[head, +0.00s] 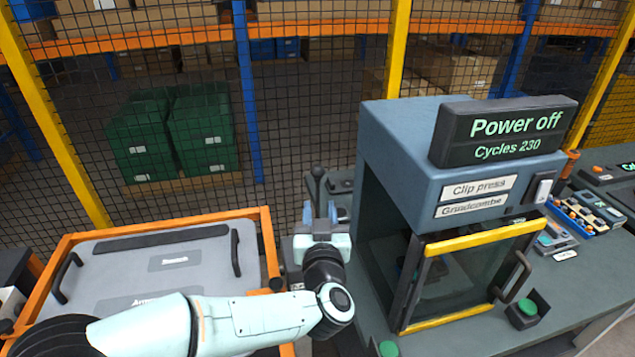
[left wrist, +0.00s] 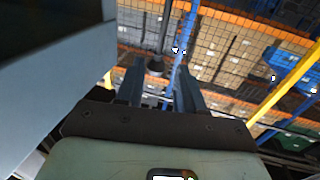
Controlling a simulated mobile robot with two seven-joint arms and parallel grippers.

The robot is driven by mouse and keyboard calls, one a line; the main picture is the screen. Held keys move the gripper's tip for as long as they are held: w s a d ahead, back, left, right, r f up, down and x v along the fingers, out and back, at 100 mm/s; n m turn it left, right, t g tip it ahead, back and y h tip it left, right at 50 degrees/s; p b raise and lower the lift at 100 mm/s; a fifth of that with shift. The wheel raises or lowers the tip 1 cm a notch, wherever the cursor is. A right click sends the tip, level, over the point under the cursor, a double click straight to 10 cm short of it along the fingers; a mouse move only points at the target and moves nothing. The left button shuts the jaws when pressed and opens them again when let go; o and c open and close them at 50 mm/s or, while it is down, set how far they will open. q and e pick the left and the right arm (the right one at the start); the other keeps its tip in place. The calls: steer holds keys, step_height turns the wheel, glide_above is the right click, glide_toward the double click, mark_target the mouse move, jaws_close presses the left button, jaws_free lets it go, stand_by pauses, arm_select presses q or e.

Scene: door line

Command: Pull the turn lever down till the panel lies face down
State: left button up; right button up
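The grey panel (head: 205,262) lies flat in an orange frame at the lower left of the head view, labels and dark handles facing up. A dark upright lever with a rounded knob (head: 318,172) stands right of the frame, likely the turn lever. My left gripper (head: 320,212) is just in front of it, its wrist hiding the lower part. In the left wrist view my left gripper (left wrist: 160,88) is open, its fingers apart. A dark knob on a rod (left wrist: 155,68) shows between or just beyond the fingertips; contact cannot be told. My right gripper is out of view.
A blue-grey clip press (head: 400,150) with a yellow-edged clear door stands close right of my left gripper. A green button (head: 527,308) and a parts tray (head: 590,213) are on the bench. A mesh fence (head: 290,120) runs behind.

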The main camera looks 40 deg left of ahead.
mark_target(318, 187)
arm_select(q)
steer(key=p+x, duration=0.1)
steer(key=x, duration=0.8)
steer(key=shift+w+a, duration=0.15)
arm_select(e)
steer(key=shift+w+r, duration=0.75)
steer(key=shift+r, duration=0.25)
arm_select(q)
jaws_close()
